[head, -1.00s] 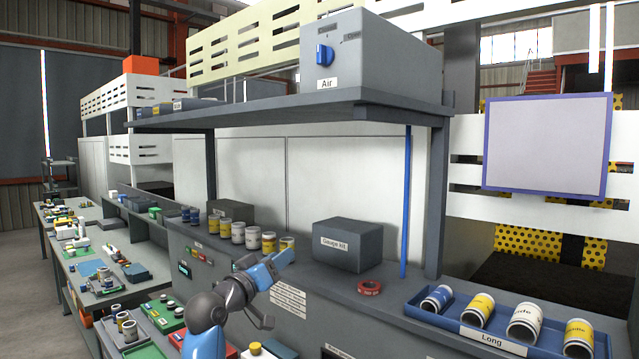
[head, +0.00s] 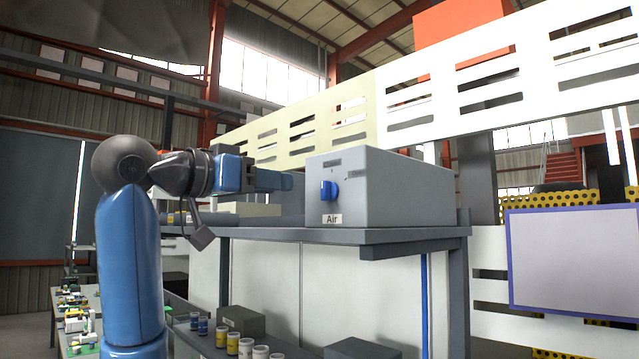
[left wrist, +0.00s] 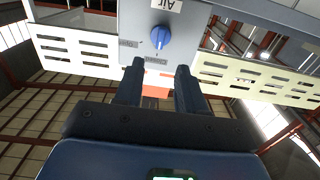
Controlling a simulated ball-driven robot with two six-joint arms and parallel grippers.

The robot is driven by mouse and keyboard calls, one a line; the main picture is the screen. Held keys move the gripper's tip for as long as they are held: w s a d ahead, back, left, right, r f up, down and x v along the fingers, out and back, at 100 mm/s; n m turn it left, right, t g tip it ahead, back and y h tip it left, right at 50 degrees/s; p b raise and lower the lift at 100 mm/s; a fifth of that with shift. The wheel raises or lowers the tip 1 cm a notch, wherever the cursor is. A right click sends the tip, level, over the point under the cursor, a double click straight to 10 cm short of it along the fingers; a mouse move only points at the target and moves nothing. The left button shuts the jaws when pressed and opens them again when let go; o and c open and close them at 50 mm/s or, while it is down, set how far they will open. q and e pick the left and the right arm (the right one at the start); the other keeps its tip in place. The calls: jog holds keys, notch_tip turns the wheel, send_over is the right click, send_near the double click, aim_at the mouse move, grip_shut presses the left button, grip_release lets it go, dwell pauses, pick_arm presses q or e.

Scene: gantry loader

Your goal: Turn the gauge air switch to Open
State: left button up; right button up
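The air switch is a blue knob (head: 328,190) on the front face of a grey box (head: 410,188), above an "Air" label (head: 332,219). Two small labels sit near the knob; the right one seemed to read "Open". In the left wrist view the picture is upside down, and the knob (left wrist: 161,37) carries a pale mark on the side towards the "Closed" label. My left gripper (head: 288,181) is raised to the left of the knob, at about its height and apart from it. Its two fingers (left wrist: 160,84) are spread with nothing between them. My right gripper is not in view.
The box stands on a dark grey shelf (head: 390,236). Low items lie on the shelf behind my left gripper. Several jars (head: 232,343) stand on the bench below. A purple-framed panel (head: 570,258) is at the right. The space between gripper and knob looks clear.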

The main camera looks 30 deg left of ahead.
aim_at(322, 188)
pick_arm(q)
jog(key=p+x, duration=0.4)
jog(key=x, duration=0.5)
jog(key=shift+w+d+r+p, duration=0.1)
jog(key=shift+r+p, duration=0.05)
jog(key=shift+p, duration=0.15)
jog(key=shift+w+d, duration=0.1)
jog(key=shift+w, duration=0.55)
grip_shut()
